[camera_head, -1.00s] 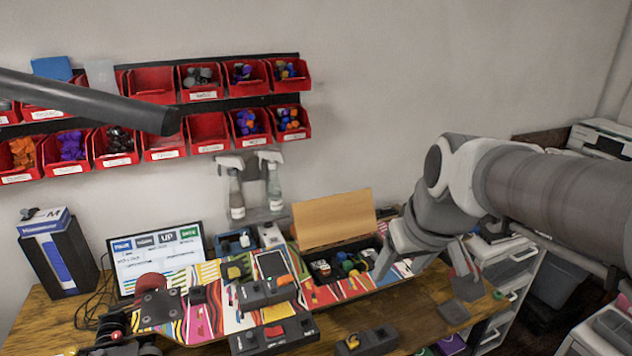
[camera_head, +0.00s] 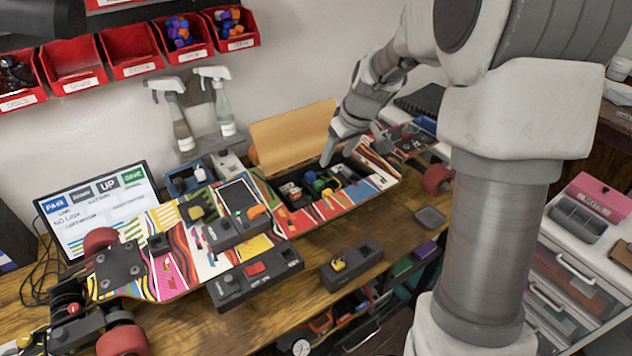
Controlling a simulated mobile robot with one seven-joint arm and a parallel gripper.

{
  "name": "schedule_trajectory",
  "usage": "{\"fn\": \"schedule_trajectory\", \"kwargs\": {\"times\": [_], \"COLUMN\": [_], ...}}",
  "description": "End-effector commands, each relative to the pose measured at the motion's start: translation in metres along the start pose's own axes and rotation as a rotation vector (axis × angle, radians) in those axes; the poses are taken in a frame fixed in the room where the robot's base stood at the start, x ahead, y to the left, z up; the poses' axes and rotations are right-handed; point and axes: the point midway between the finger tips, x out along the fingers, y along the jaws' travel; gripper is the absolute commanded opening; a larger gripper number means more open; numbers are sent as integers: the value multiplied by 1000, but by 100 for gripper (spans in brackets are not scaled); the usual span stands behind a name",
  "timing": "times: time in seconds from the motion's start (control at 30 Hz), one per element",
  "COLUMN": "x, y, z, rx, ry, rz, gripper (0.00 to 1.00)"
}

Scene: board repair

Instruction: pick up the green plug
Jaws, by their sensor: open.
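The colourful skateboard-like board (camera_head: 172,280) lies on the wooden table with its lidded compartment (camera_head: 280,188) open. Several small plugs lie inside the dark compartment. A green plug (camera_head: 327,187) is among them, close to yellow, blue and red ones; its exact outline is too small to tell. My gripper (camera_head: 354,152) hangs over the back right of the compartment, fingers spread and pointing down. It is empty, above and to the right of the green plug. I cannot tell the height between them.
The raised wooden lid (camera_head: 292,138) stands just behind the compartment, left of my gripper. Grey switch boxes (camera_head: 255,275) and a box with a yellow knob (camera_head: 350,266) sit in front. Spray bottles (camera_head: 222,105) and a screen (camera_head: 98,208) stand behind.

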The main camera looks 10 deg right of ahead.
Motion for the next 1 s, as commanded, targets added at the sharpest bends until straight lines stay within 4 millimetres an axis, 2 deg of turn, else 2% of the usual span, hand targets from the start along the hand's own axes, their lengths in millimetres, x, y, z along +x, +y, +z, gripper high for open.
{"fn": "schedule_trajectory", "kwargs": {"times": [0.03,0.1,0.3,0.63,0.9,1.0], "x": [14,30,69,96,134,140], "y": [-1,-1,-1,-3,-6,-6], "z": [1,1,1,-1,-5,-5], "rx": [0,0,0,-1,0,1], "ry": [-3,-3,-3,-1,-2,0], "rz": [-3,-3,-2,-1,0,0], "gripper": [65,65,65,65,65,65]}}
